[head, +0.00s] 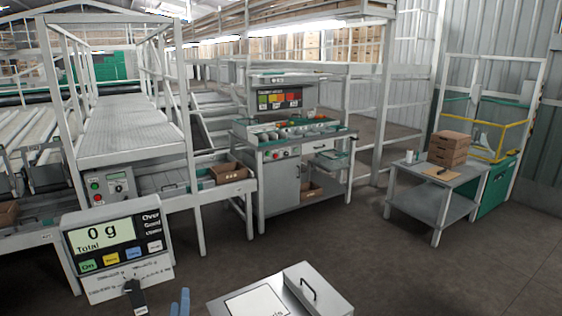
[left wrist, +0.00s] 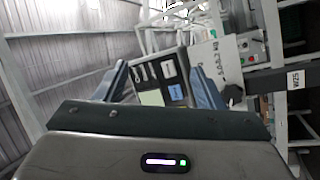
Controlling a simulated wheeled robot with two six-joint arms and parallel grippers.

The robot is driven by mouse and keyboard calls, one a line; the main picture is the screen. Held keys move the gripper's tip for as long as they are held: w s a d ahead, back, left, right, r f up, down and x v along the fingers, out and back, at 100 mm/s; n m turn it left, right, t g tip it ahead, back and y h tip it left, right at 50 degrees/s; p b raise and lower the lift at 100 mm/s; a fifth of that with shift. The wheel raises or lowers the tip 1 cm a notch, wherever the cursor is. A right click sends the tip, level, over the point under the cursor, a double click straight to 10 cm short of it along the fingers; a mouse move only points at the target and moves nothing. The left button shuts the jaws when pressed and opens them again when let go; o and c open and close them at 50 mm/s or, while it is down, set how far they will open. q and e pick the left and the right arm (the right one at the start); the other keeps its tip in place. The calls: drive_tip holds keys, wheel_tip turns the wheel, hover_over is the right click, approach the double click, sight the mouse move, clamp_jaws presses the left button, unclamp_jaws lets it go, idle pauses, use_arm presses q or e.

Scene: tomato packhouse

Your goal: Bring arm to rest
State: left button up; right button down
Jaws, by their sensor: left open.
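My left gripper (head: 181,303) shows only as a small blue fingertip at the bottom edge of the head view, right of the scale display (head: 115,240). In the left wrist view the left gripper (left wrist: 160,76) has its two blue-grey fingers wide apart. I see nothing held between them. The rest of the left arm is out of the head view. My right gripper is not in view.
A metal box with a handle (head: 318,290) and a white panel stands at the bottom centre. A sorting workstation (head: 280,180) stands behind, with a grey table (head: 440,182) bearing stacked cartons (head: 448,148) to the right. Open floor (head: 400,270) lies at front right.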

use_arm(q)
drive_tip(key=s+d+f+m+g+h, duration=0.3)
drive_tip(key=s+f+m+g+h, duration=0.1)
drive_tip(key=s+m, duration=0.3)
drive_tip(key=s+d+f+m+g+h, duration=0.4)
drive_tip(key=s+f+m+h, duration=0.1)
drive_tip(key=s+m, duration=0.15)
drive_tip(key=s+a+f+m+g+y, duration=0.1)
drive_tip(key=s+a+f+g+y, duration=0.15)
drive_tip(key=s, duration=0.45)
drive_tip(key=s+a+f+g+y, duration=0.1)
drive_tip(key=s+a+g+y, duration=0.1)
drive_tip(key=s+a+g, duration=0.3)
drive_tip(key=s+a+f+m+g+y, duration=0.1)
drive_tip(key=s+a+g+y, duration=0.1)
drive_tip(key=s, duration=0.6)
wheel_tip(320, 180, down, 33)
drive_tip(key=a+g+b, duration=0.1)
drive_tip(key=a+b, duration=0.1)
drive_tip(key=s+a+f+g, duration=0.1)
drive_tip(key=s+f, duration=1.7)
drive_tip(key=s, duration=0.1)
drive_tip(key=shift+a+f+n+h+b, duration=0.2)
drive_tip(key=shift+f+n+h+b, duration=0.15)
drive_tip(key=shift+n, duration=0.1)
